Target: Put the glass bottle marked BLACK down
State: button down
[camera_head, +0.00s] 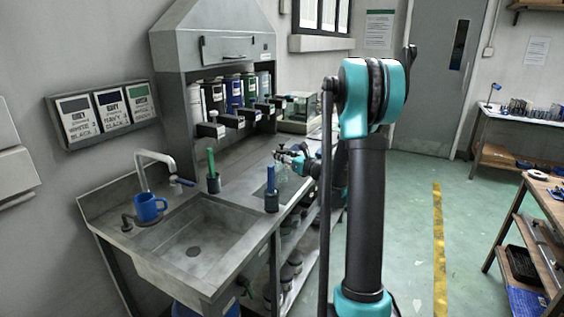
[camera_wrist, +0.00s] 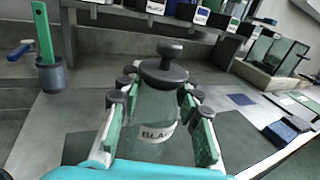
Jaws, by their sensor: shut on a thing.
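The clear glass bottle marked BLACK (camera_wrist: 152,127), with a dark knobbed stopper, stands upright in the middle of the wrist view. My gripper (camera_wrist: 158,112) has its green-padded fingers on both sides of the bottle and is shut on it. In the head view my gripper (camera_head: 287,156) is over the counter right of the sink, and the bottle is small and hard to make out there. A dark mat (camera_wrist: 236,128) lies on the counter below and around the bottle. The bottle's base is hidden, so I cannot tell whether it touches the mat.
A grey holder with a green-handled tool (camera_head: 213,183) and one with a blue-handled tool (camera_head: 271,201) stand on the counter. A blue mug (camera_head: 149,208) is beside the sink (camera_head: 195,250). Several coloured canisters (camera_head: 234,93) line the hood. A glass-sided box (camera_wrist: 272,58) stands at the back right.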

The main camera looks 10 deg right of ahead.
jog(key=shift+f, duration=1.45)
jog(key=c, duration=1.1)
grip_release()
jog(key=shift+f, duration=0.15)
jog(key=shift+o, duration=0.2)
jog(key=shift+s+d, duration=0.2)
jog(key=shift+s, duration=0.05)
jog(key=v, duration=1.1)
jog(key=shift+s, duration=0.2)
